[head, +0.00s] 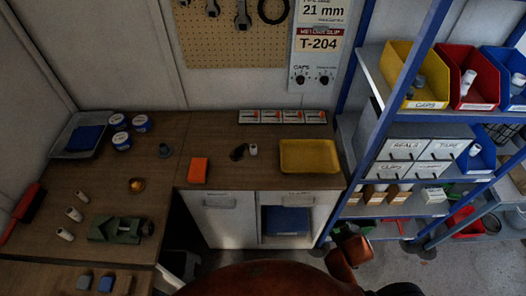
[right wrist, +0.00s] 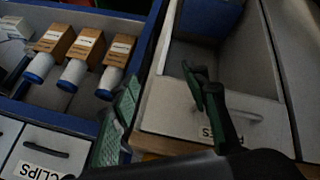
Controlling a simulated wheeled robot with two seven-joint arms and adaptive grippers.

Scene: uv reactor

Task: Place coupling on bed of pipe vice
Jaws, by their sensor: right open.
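The green pipe vice (head: 118,230) sits on the left bench in the head view, with its bed facing up. Several small white cylinders lie or stand beside it, one at its left (head: 74,214). Another small white cylinder (head: 253,150) stands on the back bench beside a dark rounded piece (head: 238,151). I cannot tell which piece is the coupling. My right gripper (right wrist: 160,82) is open in the right wrist view, its green-padded fingers wide apart with nothing between them. It is near shelf drawers and a cabinet drawer, away from the vice. My left gripper is out of view.
A yellow tray (head: 310,157) and an orange box (head: 197,171) lie on the back bench. Blue shelving (head: 349,135) with bins and drawers stands at the right. An open cabinet (head: 287,203) is below the bench.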

